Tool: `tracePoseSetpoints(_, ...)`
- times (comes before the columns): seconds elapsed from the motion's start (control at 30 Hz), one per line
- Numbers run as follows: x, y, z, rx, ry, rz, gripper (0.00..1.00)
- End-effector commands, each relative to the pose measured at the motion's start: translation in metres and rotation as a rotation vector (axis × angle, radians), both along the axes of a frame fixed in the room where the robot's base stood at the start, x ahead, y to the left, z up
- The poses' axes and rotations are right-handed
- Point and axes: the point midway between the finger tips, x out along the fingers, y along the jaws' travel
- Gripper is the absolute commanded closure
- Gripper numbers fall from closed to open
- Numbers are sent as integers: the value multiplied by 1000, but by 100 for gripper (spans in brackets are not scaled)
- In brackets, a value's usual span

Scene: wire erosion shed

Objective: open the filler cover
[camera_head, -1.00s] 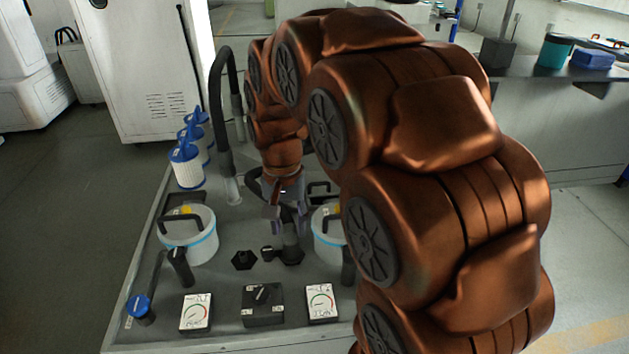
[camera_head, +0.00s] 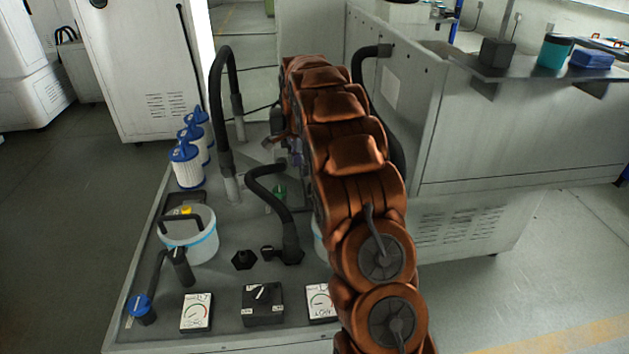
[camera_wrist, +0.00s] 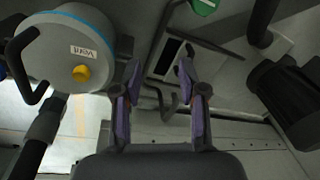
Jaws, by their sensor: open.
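My gripper (camera_wrist: 158,82) is open and empty in the wrist view, its two purple-padded fingers apart. Beyond and between them is a dark-framed rectangular opening or flap (camera_wrist: 166,58) with a paler panel; it may be the filler cover, but I cannot tell for certain. A thin grey hooked bar (camera_wrist: 170,108) shows just below it, between the fingers; I cannot tell whether it touches them. In the head view my gripper (camera_head: 285,150) is small and partly hidden by my arm, which also hides the area behind the right canister.
A white canister (camera_wrist: 75,48) with a yellow knob and black handle stands close left of the fingers. A green-handled part (camera_wrist: 203,6) is at the top, a black motor-like block (camera_wrist: 288,100) at right. Black hoses (camera_head: 222,110) rise from the tank top; gauges (camera_head: 196,313) line its front.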

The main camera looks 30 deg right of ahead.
Motion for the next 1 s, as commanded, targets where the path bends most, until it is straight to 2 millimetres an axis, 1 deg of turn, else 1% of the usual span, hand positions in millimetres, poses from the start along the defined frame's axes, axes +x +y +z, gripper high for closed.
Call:
tracePoseSetpoints(0.03,9,-12,-10,4,-8,-44,59)
tracePoseSetpoints(0.2,34,-46,-37,14,-42,-196,59)
tracePoseSetpoints(0.27,42,-58,-44,16,-58,-244,59)
tracePoseSetpoints(0.33,48,-68,-55,22,-67,-294,59)
tracePoseSetpoints(0.43,56,-81,-63,27,-85,-350,59)
tracePoseSetpoints(0.6,61,-91,-74,34,-96,-401,59)
tracePoseSetpoints(0.83,64,-94,-83,34,-99,-409,59)
tracePoseSetpoints(1.0,67,-95,-102,35,-98,-408,59)
